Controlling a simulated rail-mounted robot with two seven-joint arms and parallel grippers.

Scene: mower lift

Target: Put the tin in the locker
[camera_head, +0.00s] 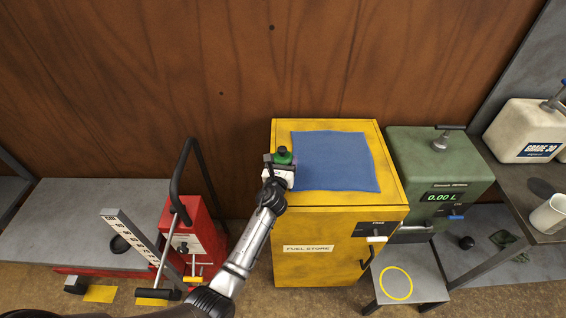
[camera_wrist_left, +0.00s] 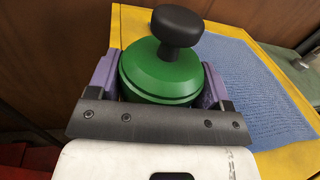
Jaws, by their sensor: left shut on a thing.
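The tin is green with a black knob on top; it shows in the left wrist view (camera_wrist_left: 160,75) and in the head view (camera_head: 283,155). My left gripper (camera_head: 280,165) is shut on the tin, with its purple fingers (camera_wrist_left: 158,85) on both sides of it. The tin is at the left edge of the yellow locker's top, beside the blue cloth; I cannot tell whether it touches the top. The locker (camera_head: 310,262) is labelled FUEL STORE, and its front door looks closed, with a handle at the right. My right gripper is not in view.
A blue cloth (camera_head: 335,160) lies on the locker top. A red lift (camera_head: 190,235) with a black handle stands to the left. A green dispenser (camera_head: 440,170) reading 0.00 L and a small stand (camera_head: 420,282) with a yellow ring are to the right.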

